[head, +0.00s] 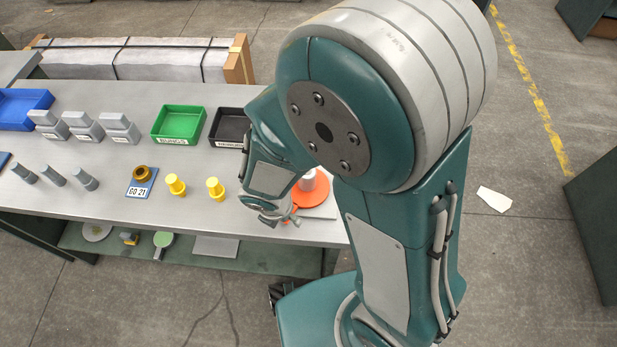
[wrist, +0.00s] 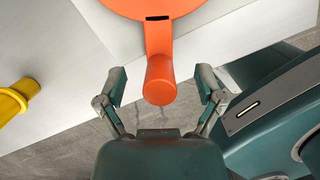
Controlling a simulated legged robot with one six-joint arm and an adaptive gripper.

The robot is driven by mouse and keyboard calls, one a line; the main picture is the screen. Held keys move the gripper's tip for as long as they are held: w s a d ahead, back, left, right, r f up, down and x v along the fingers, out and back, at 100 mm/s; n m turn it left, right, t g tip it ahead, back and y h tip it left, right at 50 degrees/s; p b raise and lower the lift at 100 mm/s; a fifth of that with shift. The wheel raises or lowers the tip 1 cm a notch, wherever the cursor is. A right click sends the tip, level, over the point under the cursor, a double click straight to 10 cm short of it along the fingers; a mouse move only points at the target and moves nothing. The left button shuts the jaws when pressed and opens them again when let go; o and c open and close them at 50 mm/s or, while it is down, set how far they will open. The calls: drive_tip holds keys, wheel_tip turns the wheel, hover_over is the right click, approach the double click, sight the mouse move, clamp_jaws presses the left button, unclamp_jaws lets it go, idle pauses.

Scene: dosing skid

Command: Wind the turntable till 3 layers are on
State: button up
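The orange turntable (head: 314,197) sits at the right end of the grey bench, partly hidden by my arm. A pale cylinder (head: 308,180) stands on it; any layers on it cannot be made out. In the wrist view the turntable's disc (wrist: 150,8) has a dark slot near its rim and an arm ending in an orange handle (wrist: 159,80). My gripper (wrist: 160,84) is open, with one finger on each side of the handle and a gap on both sides. In the head view my gripper (head: 278,212) is at the bench's front edge.
Two yellow pegs (head: 214,188) (head: 176,185), a brass ring on a blue "GO 21" plate (head: 140,188) and grey pegs stand to the left. Green (head: 178,124) and black (head: 229,128) bins are behind. A lower shelf (head: 200,247) holds loose parts.

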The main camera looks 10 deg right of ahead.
drive_tip(key=shift+r, duration=0.1)
idle(0.3)
drive_tip(key=shift+a+r, duration=0.1)
drive_tip(key=shift+r, duration=0.3)
drive_tip(key=v, duration=0.8)
drive_tip(key=s+d+r+m+t, duration=0.1)
drive_tip(key=d+r+m+t, duration=0.1)
drive_tip(key=d+r+m, duration=0.5)
drive_tip(key=s+d+r+m+t+y, duration=0.1)
drive_tip(key=d+r+m, duration=0.6)
drive_tip(key=m, duration=1.3)
wheel_tip(320, 180, up, 3)
drive_tip(key=shift+s+d+r+t+y, duration=0.2)
drive_tip(key=shift+s+t+y, duration=0.15)
drive_tip(key=shift+s, duration=0.2)
